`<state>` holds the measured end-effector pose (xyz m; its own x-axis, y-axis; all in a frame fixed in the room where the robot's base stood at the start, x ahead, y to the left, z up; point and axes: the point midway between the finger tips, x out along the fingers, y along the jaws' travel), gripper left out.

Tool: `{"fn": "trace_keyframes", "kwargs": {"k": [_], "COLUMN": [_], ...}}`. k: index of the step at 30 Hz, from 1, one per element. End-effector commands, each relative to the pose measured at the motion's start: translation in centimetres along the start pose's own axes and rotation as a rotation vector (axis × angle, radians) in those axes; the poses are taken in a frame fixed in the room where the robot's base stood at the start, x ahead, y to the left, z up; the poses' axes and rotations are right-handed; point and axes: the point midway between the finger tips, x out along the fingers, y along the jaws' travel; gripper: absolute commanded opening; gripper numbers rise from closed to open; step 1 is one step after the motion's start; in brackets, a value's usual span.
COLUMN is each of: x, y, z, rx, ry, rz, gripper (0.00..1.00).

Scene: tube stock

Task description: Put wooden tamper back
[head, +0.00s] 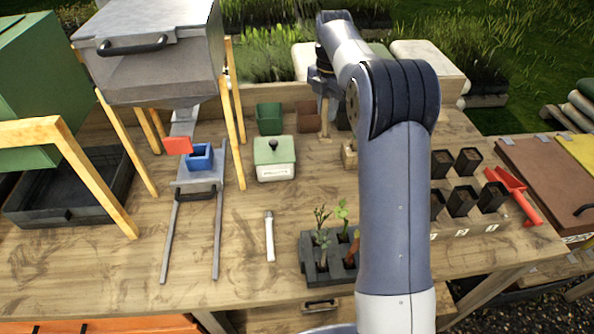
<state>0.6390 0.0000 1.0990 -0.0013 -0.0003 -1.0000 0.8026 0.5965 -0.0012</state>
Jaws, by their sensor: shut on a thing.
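My gripper (322,88) points down at the back of the wooden bench, left of my arm's elbow. It is shut on the wooden tamper (325,118), a pale upright stick with a wider foot. The foot is close to the bench top; I cannot tell whether it touches. The fingertips are small and partly hidden by my wrist. A small wooden block (349,156) shows just in front and to the right, partly hidden by my arm.
Green (269,118) and brown (307,115) pots stand left of the tamper. A lidded green-white box (275,160) stands nearer. A dark seedling tray (316,262) is in front. The bench's front left is mostly clear.

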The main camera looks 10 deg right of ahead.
Motion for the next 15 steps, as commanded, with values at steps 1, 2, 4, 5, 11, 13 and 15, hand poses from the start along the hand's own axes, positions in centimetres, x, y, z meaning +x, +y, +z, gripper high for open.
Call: {"fn": "trace_keyframes", "kwargs": {"k": [1,2,4,5,11,13,15], "x": [0.4,0.5,1.2,1.6,5.2,6.1,6.7], "y": [0.2,0.3,0.4,0.5,0.4,0.5,0.5], "z": [0.2,0.3,0.4,0.4,0.4,0.4,0.4], "rx": [0.005,0.008,0.012,0.012,0.012,0.012,0.012], "ry": [0.0,0.0,0.0,0.001,0.001,0.001,0.0], "rz": [0.0,0.0,-0.001,-0.001,-0.002,-0.001,-0.001], "gripper": [0.0,0.0,0.0,0.0,0.0,0.0,0.0]}}
